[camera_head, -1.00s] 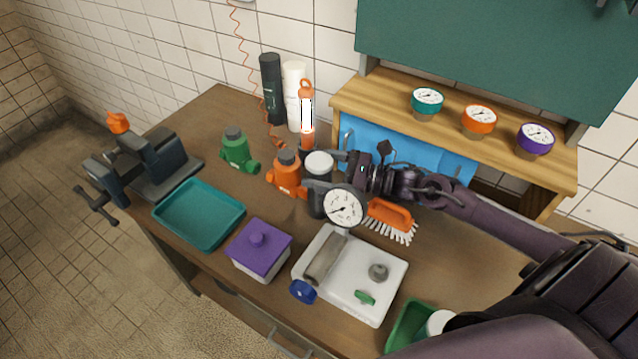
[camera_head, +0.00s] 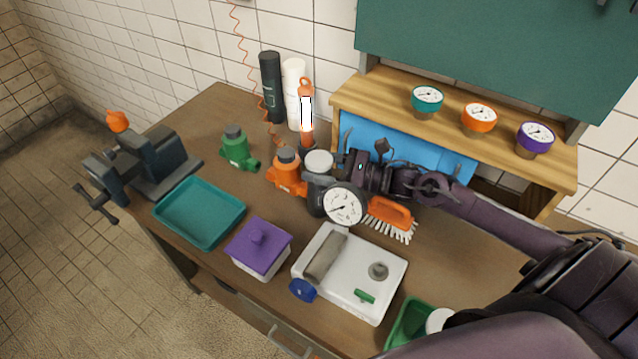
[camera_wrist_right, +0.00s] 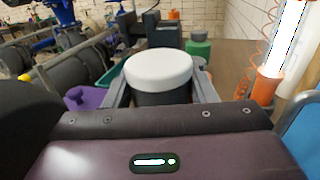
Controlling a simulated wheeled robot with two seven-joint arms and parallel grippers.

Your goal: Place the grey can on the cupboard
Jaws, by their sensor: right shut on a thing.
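In the right wrist view the can's white lid (camera_wrist_right: 159,70) and dark body sit between my two fingers. The lower body is partly hidden by my finger and a dial gauge. My left gripper is not in view.
Teal, orange (camera_head: 479,119) and purple gauges stand on the cupboard top, with bare wood between them. The lit lamp (camera_head: 307,112) is close behind the can.

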